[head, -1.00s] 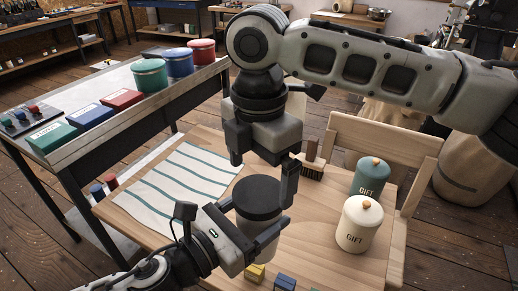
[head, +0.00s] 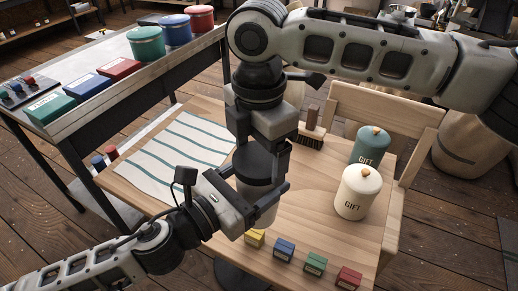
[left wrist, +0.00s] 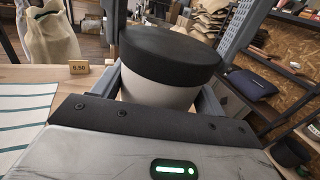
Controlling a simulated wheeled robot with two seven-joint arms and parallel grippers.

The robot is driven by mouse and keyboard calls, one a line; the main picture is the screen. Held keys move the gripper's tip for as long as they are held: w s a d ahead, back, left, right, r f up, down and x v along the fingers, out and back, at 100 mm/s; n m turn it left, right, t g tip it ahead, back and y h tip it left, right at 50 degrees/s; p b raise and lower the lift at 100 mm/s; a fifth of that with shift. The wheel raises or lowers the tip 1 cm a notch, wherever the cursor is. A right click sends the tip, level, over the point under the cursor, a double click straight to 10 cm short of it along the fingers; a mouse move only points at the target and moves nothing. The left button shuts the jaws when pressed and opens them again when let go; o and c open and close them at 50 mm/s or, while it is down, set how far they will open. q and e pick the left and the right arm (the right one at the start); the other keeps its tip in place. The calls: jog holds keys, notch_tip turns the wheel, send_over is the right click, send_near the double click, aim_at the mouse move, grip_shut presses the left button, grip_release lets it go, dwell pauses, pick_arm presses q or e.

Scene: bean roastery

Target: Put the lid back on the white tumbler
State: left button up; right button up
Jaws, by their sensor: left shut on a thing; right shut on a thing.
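The pale tumbler (left wrist: 158,92) stands upright, and my left gripper (head: 255,205) is shut around its body. The black lid (left wrist: 170,52) sits over the tumbler's top; the wrist view shows no clear gap between them. My right gripper (head: 260,168) points down from above and is shut on the lid, with a finger on either side of it. Its fingers also show beside the lid in the left wrist view. Much of the tumbler is hidden in the head view by the grippers and lid.
A cream canister (head: 357,193) and a teal canister (head: 371,145) stand right of the grippers. Yellow (head: 255,238), blue (head: 284,250), green (head: 315,264) and red (head: 348,278) boxes line the front edge. A striped cloth (head: 175,155) covers the table's left.

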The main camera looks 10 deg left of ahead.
jog(key=m, duration=1.1)
jog(key=shift+m, duration=0.4)
jog(key=m, duration=0.2)
jog(key=shift+m, duration=0.4)
jog(key=o, duration=1.1)
jog(key=shift+c, duration=0.2)
jog(key=shift+r, duration=2.25)
jog(key=shift+c, duration=0.3)
jog(key=shift+r+n, duration=0.9)
jog(key=shift+r, duration=0.85)
